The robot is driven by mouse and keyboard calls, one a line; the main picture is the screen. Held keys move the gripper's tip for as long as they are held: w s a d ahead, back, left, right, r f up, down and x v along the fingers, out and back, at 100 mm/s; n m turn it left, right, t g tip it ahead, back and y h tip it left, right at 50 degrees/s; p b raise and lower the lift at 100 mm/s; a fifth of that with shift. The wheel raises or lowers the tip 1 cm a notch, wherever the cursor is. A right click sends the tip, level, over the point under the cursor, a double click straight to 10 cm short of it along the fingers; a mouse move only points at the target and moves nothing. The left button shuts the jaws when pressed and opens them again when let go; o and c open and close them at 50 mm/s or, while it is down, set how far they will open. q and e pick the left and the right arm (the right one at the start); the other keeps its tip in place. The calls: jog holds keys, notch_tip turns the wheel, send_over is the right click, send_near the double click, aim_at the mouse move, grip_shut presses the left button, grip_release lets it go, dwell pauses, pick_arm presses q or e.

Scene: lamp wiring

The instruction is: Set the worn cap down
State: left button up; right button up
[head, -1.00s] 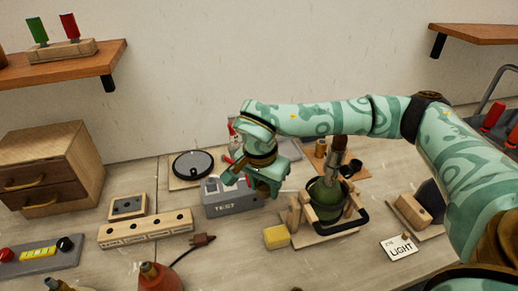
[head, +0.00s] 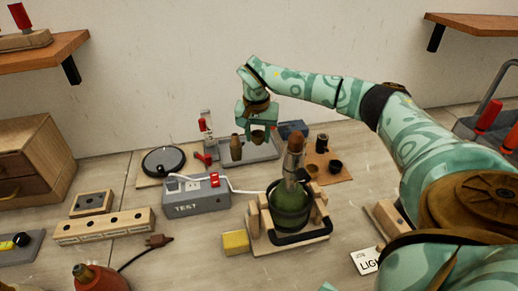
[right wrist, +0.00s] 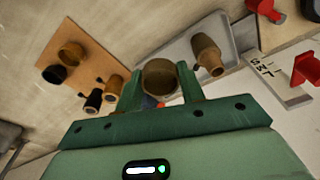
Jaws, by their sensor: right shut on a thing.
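My right gripper (head: 257,134) is shut on a dull brown round cap, the worn cap (head: 258,137), and holds it above the grey tray (head: 262,151) at the back of the bench. In the right wrist view the cap (right wrist: 159,78) sits between the two green fingers (right wrist: 160,88). My left gripper is not in view.
The green lamp body (head: 291,210) stands in a wooden cradle in front. The grey TEST box (head: 195,194) is left of it. A brown mat (head: 328,177) with several dark parts lies right of the tray. A blue block (head: 293,129) is behind.

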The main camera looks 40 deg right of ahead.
jog(key=b, duration=0.3)
send_over(263, 154)
jog(key=f, duration=0.6)
jog(key=shift+s+a+f, duration=0.15)
jog(key=shift+a, duration=0.2)
jog(key=f, duration=0.2)
jog(key=f+b, duration=0.1)
jog(key=shift+d+f, duration=0.2)
jog(key=shift+f, duration=0.15)
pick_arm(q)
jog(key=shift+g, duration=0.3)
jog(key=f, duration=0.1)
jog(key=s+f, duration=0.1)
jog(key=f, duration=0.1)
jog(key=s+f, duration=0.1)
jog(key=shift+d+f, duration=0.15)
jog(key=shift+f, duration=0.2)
pick_arm(e)
jog(key=shift+r, duration=0.15)
jog(key=o, duration=1)
jog(key=shift+o, duration=0.2)
